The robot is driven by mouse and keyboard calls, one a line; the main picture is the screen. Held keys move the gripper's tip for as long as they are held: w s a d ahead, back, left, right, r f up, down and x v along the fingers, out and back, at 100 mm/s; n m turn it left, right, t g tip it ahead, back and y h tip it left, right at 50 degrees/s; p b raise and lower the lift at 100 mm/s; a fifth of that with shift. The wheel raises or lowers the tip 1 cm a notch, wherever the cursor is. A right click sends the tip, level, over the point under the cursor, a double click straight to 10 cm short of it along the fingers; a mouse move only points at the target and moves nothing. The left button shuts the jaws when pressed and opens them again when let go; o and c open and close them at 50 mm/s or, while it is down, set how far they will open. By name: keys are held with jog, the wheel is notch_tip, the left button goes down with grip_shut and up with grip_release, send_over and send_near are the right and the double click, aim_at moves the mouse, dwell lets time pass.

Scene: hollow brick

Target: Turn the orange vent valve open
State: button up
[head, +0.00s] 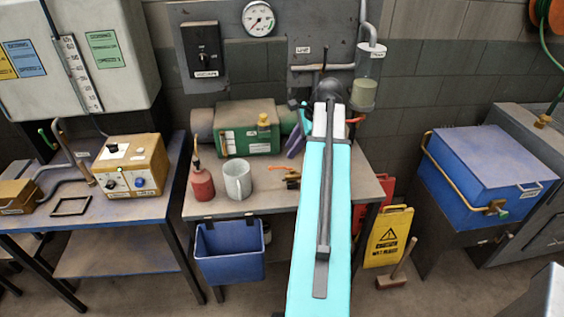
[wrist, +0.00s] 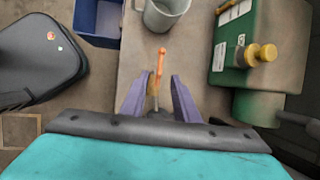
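The orange vent valve handle (wrist: 160,62) shows in the wrist view as a thin orange lever pointing up the picture, above the worktop. In the head view an orange handle (head: 291,178) lies at the bench, just left of my arm. My gripper (wrist: 158,85) is open, with its two purple fingers on either side of the lever's lower part. I see a gap on both sides and no clear contact. How far the fingers are above the lever I cannot tell. In the head view my arm hides part of the bench, and a purple finger (head: 296,142) shows beside it.
A grey mug (head: 237,179) and a red bottle (head: 202,181) stand on the bench left of the handle. A green box (head: 250,127) with a yellow knob is behind. A blue bin (head: 230,250) hangs at the bench front. A yellow floor sign (head: 388,237) stands right.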

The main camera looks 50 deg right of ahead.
aim_at(282, 168)
jog(key=p+x, duration=0.2)
jog(key=x, duration=0.7)
jog(key=shift+f, duration=0.3)
jog(key=shift+w+a, duration=0.1)
jog(key=shift+c, duration=0.3)
grip_shut()
jog(key=shift+d, duration=0.35)
jog(key=shift+a, duration=0.15)
